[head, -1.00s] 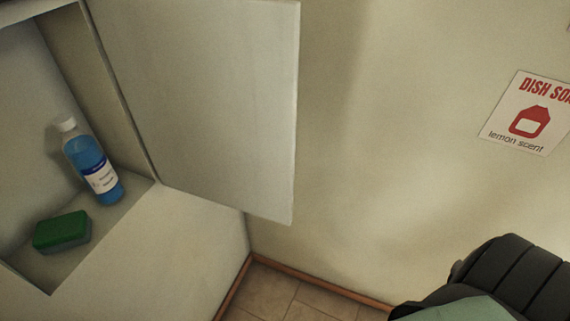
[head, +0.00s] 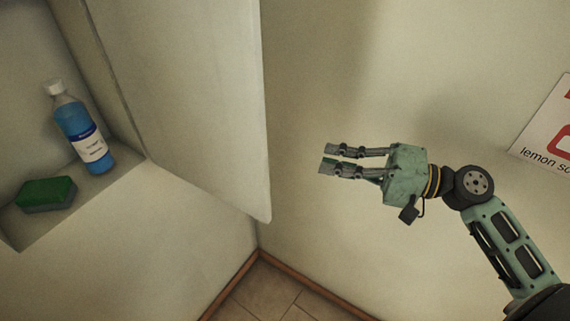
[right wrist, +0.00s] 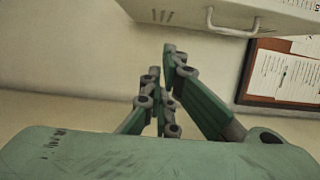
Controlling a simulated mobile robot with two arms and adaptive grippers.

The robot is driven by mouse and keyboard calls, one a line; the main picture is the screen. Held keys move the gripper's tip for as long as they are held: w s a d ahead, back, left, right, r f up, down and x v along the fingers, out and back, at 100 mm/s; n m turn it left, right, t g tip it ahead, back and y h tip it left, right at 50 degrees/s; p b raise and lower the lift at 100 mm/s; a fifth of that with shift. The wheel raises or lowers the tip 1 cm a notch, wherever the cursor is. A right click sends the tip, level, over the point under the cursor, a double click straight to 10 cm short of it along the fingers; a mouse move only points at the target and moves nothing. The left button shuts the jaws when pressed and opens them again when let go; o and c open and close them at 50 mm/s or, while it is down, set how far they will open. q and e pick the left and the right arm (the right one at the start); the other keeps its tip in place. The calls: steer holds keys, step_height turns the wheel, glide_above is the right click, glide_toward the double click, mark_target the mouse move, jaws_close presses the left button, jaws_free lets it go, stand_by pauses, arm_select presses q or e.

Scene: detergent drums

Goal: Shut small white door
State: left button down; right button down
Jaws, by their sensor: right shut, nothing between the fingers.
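The small white door (head: 200,100) stands open in the head view, hinged at its left edge on a wall cabinet whose inside shows at the left. My right gripper (head: 326,160) is to the right of the door's free edge, apart from it, with its fingers pointing left. The fingers are shut and empty. They also show in the right wrist view (right wrist: 165,75), where a pale panel with a grey handle (right wrist: 232,28) is at the top; I cannot tell whether it is the door. My left gripper is not in view.
Inside the cabinet are a blue bottle (head: 82,130) and a green sponge (head: 46,193). A sign (head: 548,130) hangs on the wall at the right. The right wrist view shows a board with papers (right wrist: 285,75). The wall between door and gripper is clear.

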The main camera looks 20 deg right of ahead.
steer(key=w+a+p, duration=0.3)
steer(key=a+p, duration=0.3)
steer(key=a, duration=0.5)
steer(key=shift+a, duration=0.2)
steer(key=shift+w+r, duration=0.1)
steer(key=shift+p, duration=0.3)
